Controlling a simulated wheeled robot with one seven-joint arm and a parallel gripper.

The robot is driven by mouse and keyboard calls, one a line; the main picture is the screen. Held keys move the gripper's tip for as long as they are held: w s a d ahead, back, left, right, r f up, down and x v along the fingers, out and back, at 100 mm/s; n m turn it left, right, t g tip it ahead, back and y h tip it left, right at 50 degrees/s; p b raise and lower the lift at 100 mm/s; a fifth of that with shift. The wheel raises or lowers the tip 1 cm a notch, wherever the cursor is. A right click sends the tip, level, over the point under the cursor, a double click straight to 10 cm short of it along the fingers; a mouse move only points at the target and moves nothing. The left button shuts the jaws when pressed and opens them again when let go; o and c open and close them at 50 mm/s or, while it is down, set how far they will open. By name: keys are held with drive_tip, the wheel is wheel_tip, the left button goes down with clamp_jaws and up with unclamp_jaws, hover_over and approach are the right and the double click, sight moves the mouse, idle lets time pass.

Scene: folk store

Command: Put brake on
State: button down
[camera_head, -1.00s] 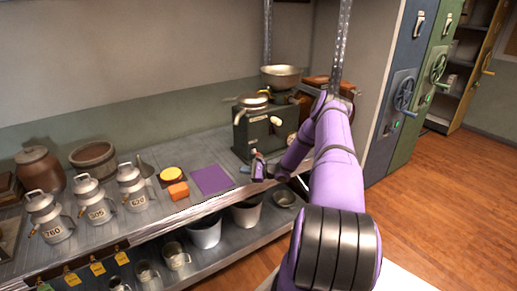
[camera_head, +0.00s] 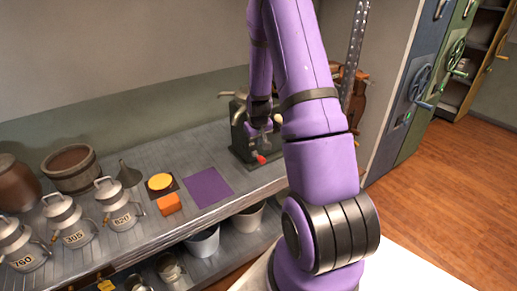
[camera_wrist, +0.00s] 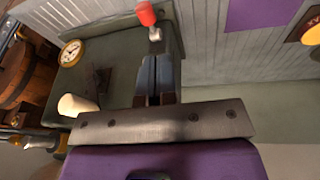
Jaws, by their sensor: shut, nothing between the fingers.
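The dark green machine (camera_head: 240,143) stands at the right end of the shelf, partly hidden by my arm. A small lever with a red knob (camera_head: 261,159) sits low at its front. In the wrist view the red knob (camera_wrist: 147,14) and its metal stem show just beyond my fingertips. My gripper (camera_wrist: 155,62) is shut and empty, its fingers pointing at the stem. I cannot tell whether they touch it. In the head view my gripper (camera_head: 259,143) points down in front of the machine. The machine's face also has a round dial (camera_wrist: 70,52) and a pale knob (camera_wrist: 76,105).
A purple mat (camera_head: 208,187), an orange block (camera_head: 168,204) and a yellow round piece (camera_head: 160,182) lie left of the machine. Metal cans (camera_head: 118,204) stand farther left. White buckets (camera_head: 204,243) sit on the lower shelf. A metal post (camera_head: 355,45) rises behind my arm.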

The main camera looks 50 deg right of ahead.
drive_tip(key=r+n, duration=0.1)
drive_tip(key=r, duration=0.1)
hover_over(261, 162)
drive_tip(key=shift+t, duration=0.3)
drive_tip(key=f, duration=0.8)
drive_tip(key=w+f, duration=0.1)
drive_tip(key=f, duration=0.3)
drive_tip(key=shift+a, duration=0.2)
drive_tip(key=shift+s+d+f, duration=0.1)
drive_tip(key=shift+d+f, duration=0.25)
drive_tip(key=shift+f, duration=0.3)
drive_tip(key=shift+s+a+f+t+h, duration=0.1)
drive_tip(key=shift+s+f+t+h, duration=0.15)
drive_tip(key=shift+t+h, duration=0.2)
drive_tip(key=shift+s+f+t, duration=0.2)
drive_tip(key=shift+f+t, duration=0.4)
drive_tip(key=shift+t, duration=0.25)
drive_tip(key=shift+s+f+h, duration=0.15)
drive_tip(key=shift+f+h, duration=0.1)
drive_tip(key=shift+f, duration=0.55)
drive_tip(key=shift+f, duration=0.1)
drive_tip(key=shift+a, duration=0.1)
